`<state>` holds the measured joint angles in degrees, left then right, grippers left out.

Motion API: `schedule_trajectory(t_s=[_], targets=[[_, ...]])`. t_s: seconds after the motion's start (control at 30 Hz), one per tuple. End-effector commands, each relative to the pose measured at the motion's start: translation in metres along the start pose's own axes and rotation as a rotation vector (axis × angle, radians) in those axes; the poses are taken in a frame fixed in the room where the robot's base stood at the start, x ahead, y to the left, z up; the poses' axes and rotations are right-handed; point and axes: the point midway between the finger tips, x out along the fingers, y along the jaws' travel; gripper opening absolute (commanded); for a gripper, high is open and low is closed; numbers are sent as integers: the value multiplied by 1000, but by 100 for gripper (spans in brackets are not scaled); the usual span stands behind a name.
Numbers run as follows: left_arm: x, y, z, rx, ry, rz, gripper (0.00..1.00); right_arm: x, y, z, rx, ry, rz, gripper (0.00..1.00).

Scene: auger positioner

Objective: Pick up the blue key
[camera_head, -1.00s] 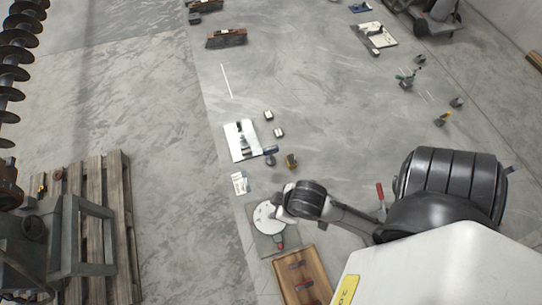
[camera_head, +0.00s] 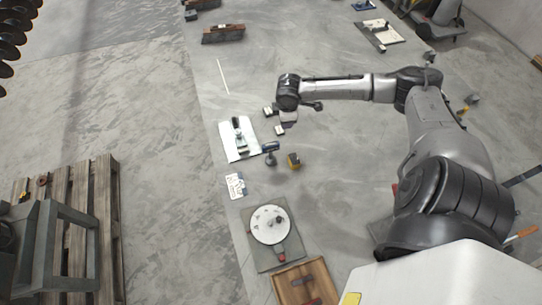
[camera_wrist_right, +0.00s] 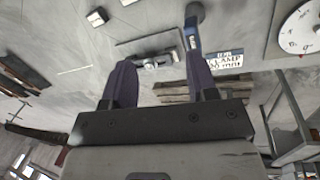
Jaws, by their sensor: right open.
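A small dark blue tool (camera_head: 270,147), which looks like the blue key, is on the floor beside the white plate in the head view. In the right wrist view its blue part (camera_wrist_right: 193,36) shows near the tip of the right-hand finger; I cannot tell if they touch. My right gripper (camera_head: 288,119) hangs above and to the right of the tool in the head view, seen small. In the right wrist view my right gripper (camera_wrist_right: 160,66) has its two dark fingers wide apart with nothing held between them. My left gripper is in neither view.
The white plate (camera_head: 228,150) carries a small metal device. A printed label card (camera_head: 235,186), a yellow-and-dark block (camera_head: 294,161) and a round white dial (camera_head: 269,224) are nearby. A wooden tray (camera_head: 318,270) and a pallet (camera_head: 105,230) lie lower. Open floor is at left.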

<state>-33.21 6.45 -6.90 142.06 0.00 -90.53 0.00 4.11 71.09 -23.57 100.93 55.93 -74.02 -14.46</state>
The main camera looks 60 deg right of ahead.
Motion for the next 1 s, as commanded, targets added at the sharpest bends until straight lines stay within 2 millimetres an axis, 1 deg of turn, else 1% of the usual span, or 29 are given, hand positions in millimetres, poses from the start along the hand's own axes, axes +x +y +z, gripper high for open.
schedule_trajectory(t_s=[0.03, 0.1, 0.17, 0.23, 0.3, 0.47, 0.57, 0.8, 1.0], targets=[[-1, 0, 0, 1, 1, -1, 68, 10, -4, 2, 11, 25, -67, 53], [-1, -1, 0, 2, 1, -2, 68, 16, -7, 0, 16, 80, -145, 53], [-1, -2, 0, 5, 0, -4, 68, 18, -9, -5, 11, 139, -195, 53], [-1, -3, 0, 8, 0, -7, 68, 16, -14, -15, -18, 215, -237, 53], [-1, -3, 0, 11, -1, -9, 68, 12, -17, -24, -68, 278, -245, 53], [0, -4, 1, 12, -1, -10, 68, 15, -16, -29, -156, 312, -217, 53], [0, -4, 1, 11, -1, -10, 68, 26, -20, -32, -173, 313, -216, 53], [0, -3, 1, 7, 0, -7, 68, 64, -29, -44, -174, 313, -216, 53], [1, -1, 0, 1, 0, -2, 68, 86, -34, -50, -174, 311, -214, 53]])
